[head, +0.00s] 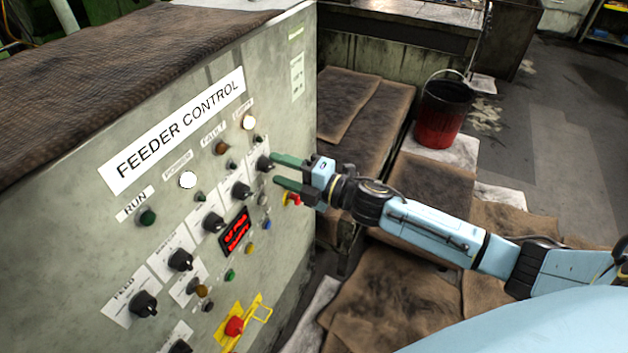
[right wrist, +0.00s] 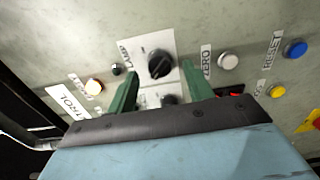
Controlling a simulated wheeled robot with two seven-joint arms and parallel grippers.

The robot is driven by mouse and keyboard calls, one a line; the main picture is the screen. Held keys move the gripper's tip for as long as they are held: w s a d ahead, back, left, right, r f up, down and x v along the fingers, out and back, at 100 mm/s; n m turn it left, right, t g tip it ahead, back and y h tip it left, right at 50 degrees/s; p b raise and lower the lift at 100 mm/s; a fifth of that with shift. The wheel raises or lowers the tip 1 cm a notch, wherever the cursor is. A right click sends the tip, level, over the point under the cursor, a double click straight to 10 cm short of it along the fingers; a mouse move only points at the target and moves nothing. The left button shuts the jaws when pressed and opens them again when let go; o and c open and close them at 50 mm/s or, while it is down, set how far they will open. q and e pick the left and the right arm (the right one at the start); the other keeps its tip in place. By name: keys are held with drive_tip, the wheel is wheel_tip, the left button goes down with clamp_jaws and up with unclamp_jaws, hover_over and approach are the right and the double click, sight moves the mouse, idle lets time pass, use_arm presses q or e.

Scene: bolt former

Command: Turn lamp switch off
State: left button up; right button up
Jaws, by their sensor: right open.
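The lamp switch is a black rotary knob on a white plate marked LAMP. It shows in the right wrist view (right wrist: 160,65) just beyond the two green fingertips and roughly centred between them. In the head view the knob (head: 264,163) is at the right side of the grey panel. My right gripper (head: 276,170) is open, its green fingers pointing at the panel beside this knob. It also shows in the right wrist view (right wrist: 161,80). I cannot tell whether a finger touches the knob. My left gripper is not in view.
The FEEDER CONTROL panel (head: 120,228) carries several other knobs, buttons and lights close by. A light (head: 249,122) above the switch glows, as does the POWER light (head: 188,180). A red emergency button (head: 234,326) sits lower down. A red-black bucket (head: 443,110) stands behind.

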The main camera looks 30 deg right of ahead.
drive_tip(key=b+v, duration=0.1)
drive_tip(key=v, duration=1)
drive_tip(key=shift+b, duration=0.4)
drive_tip(key=shift+s+d, duration=0.1)
